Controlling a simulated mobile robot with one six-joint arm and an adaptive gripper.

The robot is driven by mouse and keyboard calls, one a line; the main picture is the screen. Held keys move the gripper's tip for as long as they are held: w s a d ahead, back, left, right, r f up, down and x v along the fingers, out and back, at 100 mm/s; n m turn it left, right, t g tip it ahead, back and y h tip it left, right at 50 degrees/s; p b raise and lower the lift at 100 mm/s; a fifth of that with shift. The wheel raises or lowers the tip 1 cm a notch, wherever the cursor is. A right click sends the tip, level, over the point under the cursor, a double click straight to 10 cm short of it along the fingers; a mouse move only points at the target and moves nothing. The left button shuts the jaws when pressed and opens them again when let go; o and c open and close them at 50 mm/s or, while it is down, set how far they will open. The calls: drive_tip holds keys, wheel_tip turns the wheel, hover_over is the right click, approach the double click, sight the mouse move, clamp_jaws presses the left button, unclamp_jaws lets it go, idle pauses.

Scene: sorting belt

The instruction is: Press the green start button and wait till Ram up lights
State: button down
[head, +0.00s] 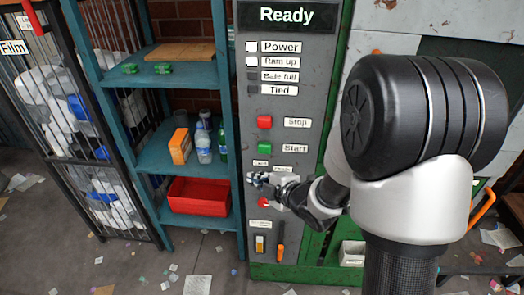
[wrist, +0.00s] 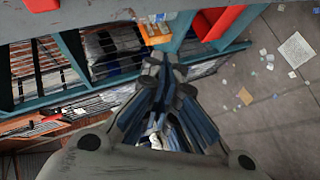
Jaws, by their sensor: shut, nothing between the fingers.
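The green start button (head: 264,148) is on the grey control panel (head: 300,220), beside its Start label and below the red Stop button (head: 265,122). The display (head: 286,15) reads Ready. The small square beside Power (head: 252,47) and the one beside Ram up (head: 252,62) look white. The squares beside Bale full and Tied look grey. My gripper (head: 256,180) is in front of the panel, below and apart from the start button, pointing left. It is shut and empty; its closed fingers also show in the wrist view (wrist: 165,65). The panel buttons are not clear in the wrist view.
A blue-green shelf left of the panel holds a red bin (head: 199,196), an orange box (head: 180,146) and bottles (head: 204,142). Another red button (head: 263,202) sits just below my gripper. A barred cage (head: 70,130) marked Film stands far left. Paper scraps litter the floor.

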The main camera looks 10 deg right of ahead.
sight(265, 148)
drive_tip(key=w+d+p, duration=0.2)
drive_tip(key=w, duration=0.6)
drive_tip(key=shift+w+d, duration=0.2)
drive_tip(key=shift+d, duration=0.15)
idle(1.4)
drive_tip(key=shift+w+d, duration=0.15)
drive_tip(key=shift+w, duration=0.25)
